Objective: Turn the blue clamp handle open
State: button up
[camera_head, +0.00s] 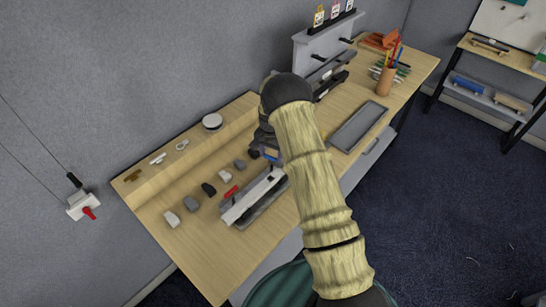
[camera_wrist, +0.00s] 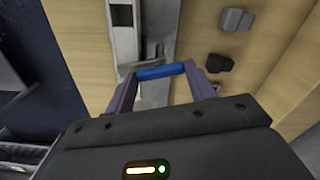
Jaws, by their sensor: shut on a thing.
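The blue clamp handle (camera_wrist: 160,72) lies crosswise between the two purple-grey fingers of my gripper (camera_wrist: 160,76) in the wrist view. The fingers touch its two ends, and my gripper is shut on it. In the head view a small bit of the blue handle (camera_head: 271,154) shows beside my wrist, at the far end of the clamp fixture. The fixture's pale bar (camera_head: 253,197) lies on a grey base on the table. My arm hides part of this area, so the handle's angle is hard to tell.
A red handle (camera_head: 231,191) sits at the fixture's near-left side. Several grey and black blocks (camera_head: 191,204) stand in a row to its left. A grey tray (camera_head: 360,125) and a pencil cup (camera_head: 386,80) are to the right. The table's front left (camera_head: 215,262) is clear.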

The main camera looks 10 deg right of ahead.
jog(key=n+b, duration=0.3)
jog(key=shift+w+f+n, duration=0.1)
jog(key=shift+w+n, duration=0.05)
jog(key=shift+n, duration=0.15)
jog(key=n+b, duration=0.2)
jog(key=n, duration=0.1)
jog(key=shift+n, duration=0.3)
jog(key=n+b, duration=0.1)
jog(key=n, duration=0.2)
jog(key=shift+n, duration=0.3)
jog(key=shift+r+n+b, duration=0.15)
jog(key=shift+n+b, duration=0.15)
jog(key=shift+n, duration=0.65)
jog(key=shift+r+n+b, duration=0.1)
jog(key=shift+n+b, duration=0.15)
jog(key=shift+n, duration=0.7)
jog(key=o, duration=1)
jog(key=shift+f, duration=0.1)
